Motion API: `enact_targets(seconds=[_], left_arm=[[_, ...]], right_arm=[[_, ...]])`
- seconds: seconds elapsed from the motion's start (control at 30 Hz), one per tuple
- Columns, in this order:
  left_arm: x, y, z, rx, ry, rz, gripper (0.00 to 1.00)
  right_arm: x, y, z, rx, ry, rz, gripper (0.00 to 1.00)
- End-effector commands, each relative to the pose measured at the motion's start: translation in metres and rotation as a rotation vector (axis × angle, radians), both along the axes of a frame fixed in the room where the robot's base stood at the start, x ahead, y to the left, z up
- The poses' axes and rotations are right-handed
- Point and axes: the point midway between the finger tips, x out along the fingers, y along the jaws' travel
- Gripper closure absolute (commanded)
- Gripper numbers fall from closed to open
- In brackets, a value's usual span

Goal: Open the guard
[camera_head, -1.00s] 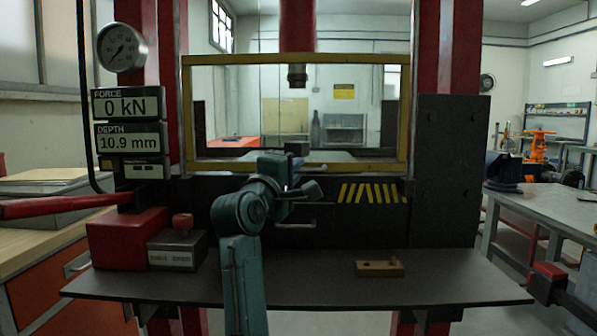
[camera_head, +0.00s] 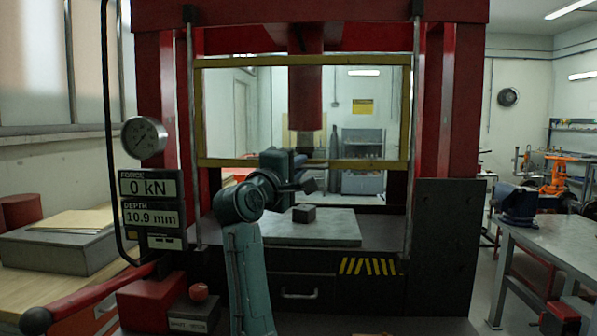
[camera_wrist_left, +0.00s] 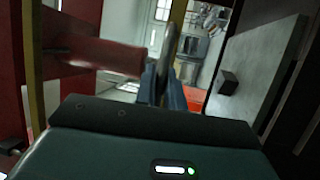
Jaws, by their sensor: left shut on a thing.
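The guard (camera_head: 375,163) is a clear panel in a yellow frame on the front of the red press. Its lower bar is above the press bed, with an open gap under it. My left gripper (camera_head: 290,163) is at the lower bar, left of the middle, shut on the guard. The arm hides the exact grip point. In the left wrist view the fingers (camera_wrist_left: 165,85) close around an upright grey piece. My right gripper is not in view.
A grey plate (camera_head: 340,230) with a small dark block (camera_head: 304,213) lies on the bed. The red ram (camera_head: 305,95) hangs behind the guard. Gauge (camera_head: 144,138) and displays (camera_head: 150,200) stand at left, above a red lever (camera_head: 90,300). A bench with a vise (camera_head: 518,203) is at right.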

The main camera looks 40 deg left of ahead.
Motion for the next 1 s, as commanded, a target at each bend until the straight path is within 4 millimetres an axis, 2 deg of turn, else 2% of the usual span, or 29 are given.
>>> enact_targets(seconds=[0.03,0.3,0.77,0.8,0.9,1.0], left_arm=[[0.0,0.0,0.019,-0.001,-0.002,-0.001,1.0],[0.0,0.0,0.045,-0.001,-0.001,-0.002,1.0],[0.0,0.0,0.047,-0.002,0.0,-0.001,1.0],[0.0,0.0,0.047,-0.002,0.0,-0.001,0.88],[0.0,0.0,0.047,-0.002,0.001,-0.001,0.81],[0.0,0.0,0.047,-0.002,0.001,-0.001,0.81]], right_arm=[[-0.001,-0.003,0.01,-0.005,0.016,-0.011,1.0],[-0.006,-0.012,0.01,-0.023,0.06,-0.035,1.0],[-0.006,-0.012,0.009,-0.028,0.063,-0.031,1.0],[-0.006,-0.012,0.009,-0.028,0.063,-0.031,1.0],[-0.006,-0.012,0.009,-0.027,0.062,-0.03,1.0],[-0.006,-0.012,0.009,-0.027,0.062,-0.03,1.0]])
